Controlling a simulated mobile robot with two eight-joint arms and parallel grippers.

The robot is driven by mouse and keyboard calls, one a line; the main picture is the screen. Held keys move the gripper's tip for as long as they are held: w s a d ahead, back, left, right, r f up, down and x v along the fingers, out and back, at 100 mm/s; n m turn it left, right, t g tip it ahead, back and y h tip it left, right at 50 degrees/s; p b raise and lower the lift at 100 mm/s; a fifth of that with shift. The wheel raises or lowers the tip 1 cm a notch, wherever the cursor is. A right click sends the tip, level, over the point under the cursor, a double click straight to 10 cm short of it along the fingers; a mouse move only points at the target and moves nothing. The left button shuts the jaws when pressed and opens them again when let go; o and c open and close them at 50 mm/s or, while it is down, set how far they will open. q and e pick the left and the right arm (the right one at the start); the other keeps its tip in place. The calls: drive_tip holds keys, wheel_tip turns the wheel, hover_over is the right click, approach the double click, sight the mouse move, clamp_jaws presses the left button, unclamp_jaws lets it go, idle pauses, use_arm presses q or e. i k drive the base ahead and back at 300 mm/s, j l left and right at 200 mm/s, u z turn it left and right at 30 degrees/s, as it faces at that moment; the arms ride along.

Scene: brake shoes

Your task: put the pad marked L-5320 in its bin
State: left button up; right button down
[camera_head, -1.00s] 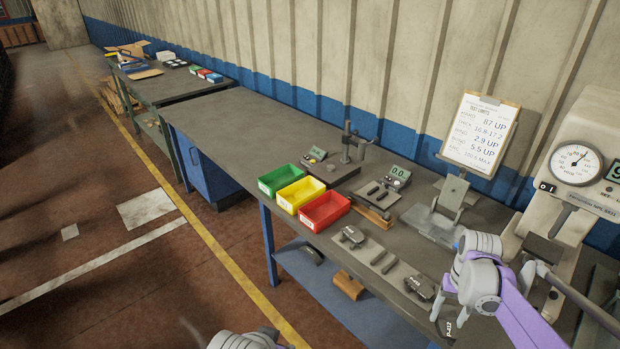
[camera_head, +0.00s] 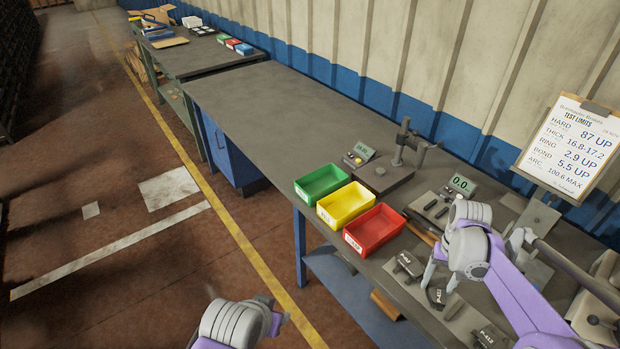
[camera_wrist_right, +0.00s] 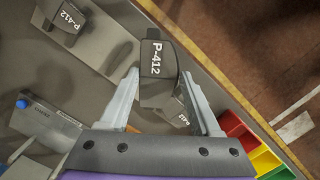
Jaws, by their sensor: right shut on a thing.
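My right gripper (camera_head: 440,281) is shut on a small dark pad (camera_head: 436,295) above the front of the bench. The red bin (camera_head: 364,246), yellow bin (camera_head: 334,218) and green bin (camera_head: 312,193) stand in a row left of this gripper. All three look empty; I cannot read their labels. My left gripper (camera_head: 283,316) shows partly at the bottom, over the floor, its jaws unclear.
Another P-412 pad (camera_head: 490,337) lies nearer. Gauges, a stand (camera_head: 402,145) and a test-limits board (camera_head: 572,147) stand behind. The bench (camera_head: 265,110) beyond the bins is clear.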

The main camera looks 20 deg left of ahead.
sight(322, 189)
drive_tip(key=i+j+u, duration=0.1)
drive_tip(key=i+j, duration=0.25)
drive_tip(key=i+j+u, duration=0.15)
drive_tip(key=i+j, duration=0.15)
drive_tip(key=i, duration=0.25)
